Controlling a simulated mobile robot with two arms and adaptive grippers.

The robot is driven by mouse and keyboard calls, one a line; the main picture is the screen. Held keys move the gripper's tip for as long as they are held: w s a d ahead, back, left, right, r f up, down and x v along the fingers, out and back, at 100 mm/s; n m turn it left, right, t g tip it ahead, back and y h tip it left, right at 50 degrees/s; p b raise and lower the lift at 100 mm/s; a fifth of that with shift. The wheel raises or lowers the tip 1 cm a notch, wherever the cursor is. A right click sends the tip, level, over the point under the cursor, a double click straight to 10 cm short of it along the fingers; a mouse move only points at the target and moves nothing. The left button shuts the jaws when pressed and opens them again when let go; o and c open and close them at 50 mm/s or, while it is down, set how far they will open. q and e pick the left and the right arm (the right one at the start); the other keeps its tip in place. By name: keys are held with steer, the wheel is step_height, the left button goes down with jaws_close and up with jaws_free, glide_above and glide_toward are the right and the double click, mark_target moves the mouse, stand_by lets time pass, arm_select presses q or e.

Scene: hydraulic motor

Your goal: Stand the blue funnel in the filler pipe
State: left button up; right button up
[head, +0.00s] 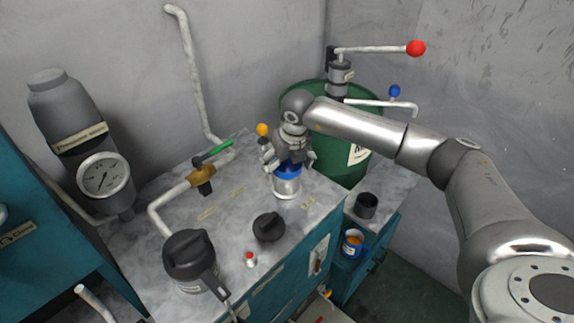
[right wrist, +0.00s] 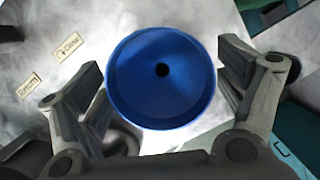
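The blue funnel (head: 288,171) sits upright at the mouth of the short silver filler pipe (head: 287,187) on the grey worktop. In the right wrist view I look down into the funnel (right wrist: 162,80), a round blue bowl with a dark hole in its middle. My right gripper (head: 289,160) is above the pipe, with its fingers spread on either side of the funnel. In the right wrist view the fingers of this gripper (right wrist: 163,75) stand wide, close to the rim, with no clear grip on it. The funnel's spout is hidden. My left gripper is not in view.
A green drum (head: 305,93) stands behind my right arm. A pipe with a brass valve and green lever (head: 204,172) is left of the funnel. A black cap (head: 269,227), a small red-topped item (head: 250,259) and a black-lidded canister (head: 190,260) stand nearer.

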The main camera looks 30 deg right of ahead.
steer(key=shift+r, duration=0.1)
steer(key=shift+r+p, duration=0.25)
steer(key=shift+p, duration=0.05)
steer(key=shift+r, duration=0.3)
steer(key=b+v, duration=0.3)
steer(key=v, duration=0.8)
steer(key=shift+r, duration=0.15)
steer(key=shift+s, duration=0.1)
